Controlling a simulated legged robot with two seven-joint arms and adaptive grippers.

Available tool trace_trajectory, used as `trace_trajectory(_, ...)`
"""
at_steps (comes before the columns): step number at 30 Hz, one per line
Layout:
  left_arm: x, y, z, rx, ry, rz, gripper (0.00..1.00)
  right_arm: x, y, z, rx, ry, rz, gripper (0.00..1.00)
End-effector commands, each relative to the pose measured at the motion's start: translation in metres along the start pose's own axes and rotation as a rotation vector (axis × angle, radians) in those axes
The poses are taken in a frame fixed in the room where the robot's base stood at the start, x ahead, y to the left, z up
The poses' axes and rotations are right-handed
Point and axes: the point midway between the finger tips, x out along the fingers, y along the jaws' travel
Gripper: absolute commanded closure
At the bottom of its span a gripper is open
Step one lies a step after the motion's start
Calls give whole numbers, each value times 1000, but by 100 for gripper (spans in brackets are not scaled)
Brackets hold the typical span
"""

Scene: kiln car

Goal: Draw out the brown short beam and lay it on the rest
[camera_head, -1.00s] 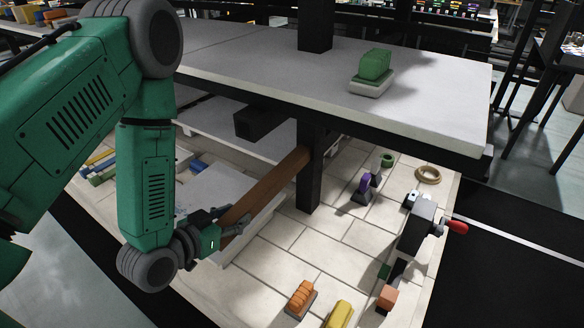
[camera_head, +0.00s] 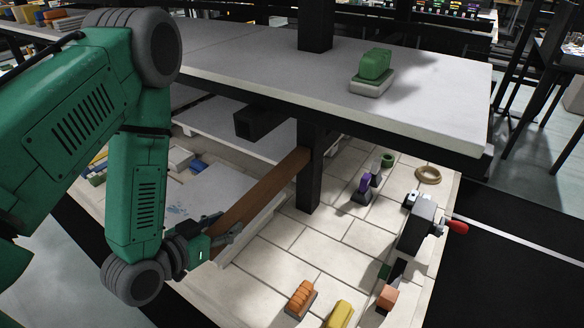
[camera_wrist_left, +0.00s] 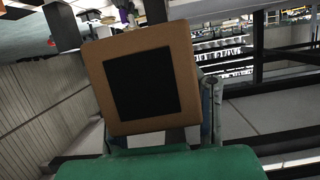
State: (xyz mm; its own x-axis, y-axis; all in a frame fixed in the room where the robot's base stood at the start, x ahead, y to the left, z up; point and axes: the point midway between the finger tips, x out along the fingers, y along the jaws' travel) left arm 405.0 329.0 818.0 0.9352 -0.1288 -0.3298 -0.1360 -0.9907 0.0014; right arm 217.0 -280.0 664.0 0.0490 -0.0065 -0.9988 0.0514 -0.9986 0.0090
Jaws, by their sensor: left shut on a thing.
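The brown beam (camera_head: 262,192) slants below the upper shelf, from my left gripper at lower left up to the black post. Its far end is hidden behind the post. My left gripper (camera_head: 222,240) is shut on its near end. In the left wrist view the beam's square end face (camera_wrist_left: 95,90), brown with a black centre, sits between the fingers (camera_wrist_left: 165,130). A pale slab (camera_head: 238,252) with a raised edge lies under the beam; I cannot tell whether it is the rest. My right gripper is not in view.
The black post (camera_head: 310,180) stands close by the beam, under the upper shelf (camera_head: 430,95). A black square tube (camera_head: 260,122) juts out above it. A grey device with a red knob (camera_head: 457,228) and several small blocks stand on the tiles.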

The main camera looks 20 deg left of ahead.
Motion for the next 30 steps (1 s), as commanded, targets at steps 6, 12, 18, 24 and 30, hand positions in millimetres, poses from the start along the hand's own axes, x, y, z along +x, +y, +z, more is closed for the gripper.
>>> trace_trajectory(6, -1, 0, -1, 0, 7, 0, 100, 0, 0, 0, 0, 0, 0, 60)
trace_trajectory(12, -9, 0, 2, 0, 5, 1, 100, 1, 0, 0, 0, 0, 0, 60)
trace_trajectory(18, -16, 0, 5, 0, 5, 0, 100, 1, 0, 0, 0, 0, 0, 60)
trace_trajectory(24, -24, 0, 7, -1, 6, 1, 100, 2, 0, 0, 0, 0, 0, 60)
trace_trajectory(30, -31, 0, 9, -1, 5, 0, 100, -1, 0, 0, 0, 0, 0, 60)
